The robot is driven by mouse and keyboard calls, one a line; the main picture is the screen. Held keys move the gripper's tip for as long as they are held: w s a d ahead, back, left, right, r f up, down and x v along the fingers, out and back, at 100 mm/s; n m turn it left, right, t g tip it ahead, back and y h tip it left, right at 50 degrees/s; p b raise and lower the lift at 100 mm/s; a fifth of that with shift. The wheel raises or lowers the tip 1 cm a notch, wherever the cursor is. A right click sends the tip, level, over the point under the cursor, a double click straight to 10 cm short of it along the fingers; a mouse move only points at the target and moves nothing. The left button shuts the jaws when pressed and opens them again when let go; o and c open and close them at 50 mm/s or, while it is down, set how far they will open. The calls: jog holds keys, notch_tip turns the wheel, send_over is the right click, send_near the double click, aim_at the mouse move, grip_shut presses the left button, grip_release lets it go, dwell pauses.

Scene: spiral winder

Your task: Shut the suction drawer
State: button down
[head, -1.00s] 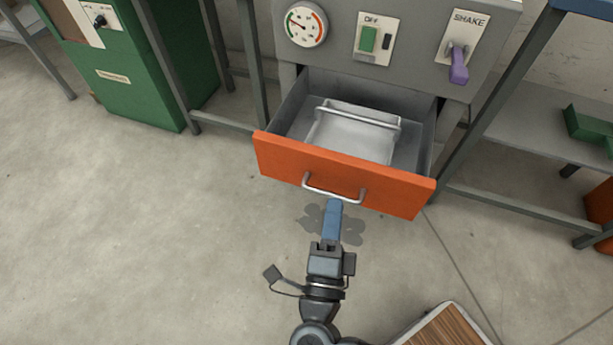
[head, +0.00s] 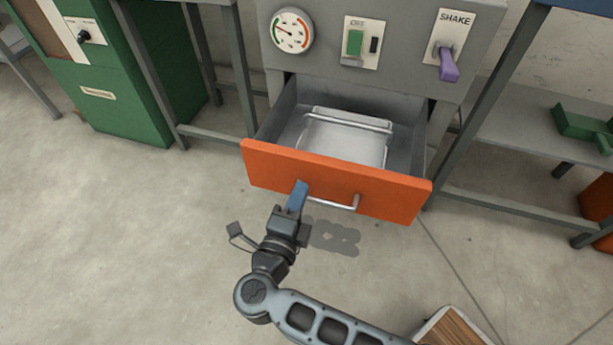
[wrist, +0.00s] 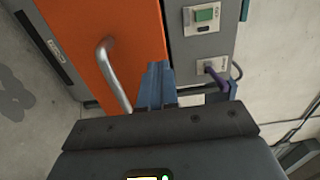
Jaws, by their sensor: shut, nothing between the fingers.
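The suction drawer stands open, pulled out of the grey cabinet (head: 400,60). Its orange front (head: 390,197) has a silver bar handle (head: 340,204), whose left end is hidden behind my gripper in the head view. A metal tray-like insert with a bar (head: 350,148) lies inside the drawer. My gripper (head: 300,185) is shut and empty, its blue fingertips at the orange front by the handle's left end. In the wrist view the shut blue fingers (wrist: 156,85) are beside the handle (wrist: 112,75), over the orange front (wrist: 140,35). I cannot tell whether they touch it.
The cabinet carries a round gauge (head: 292,31), a green switch (head: 355,43) and a purple shake lever (head: 447,66). A green cabinet (head: 105,100) is at the left, a grey shelf (head: 515,135) at the right. Floor in front is clear except a wooden-topped item (head: 452,330).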

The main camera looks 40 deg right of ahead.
aim_at(312, 165)
jog(key=shift+b+x, duration=0.5)
jog(key=shift+x, duration=2.15)
jog(key=shift+w+d, duration=0.25)
jog(key=shift+d, duration=0.2)
jog(key=b+x, duration=0.2)
jog(key=x, duration=2.5)
jog(key=shift+w+d+b, duration=0.25)
jog(key=shift+d+b, duration=0.05)
jog(key=shift+b, duration=0.05)
jog(key=shift+d+r, duration=0.15)
jog(key=shift+s, duration=0.1)
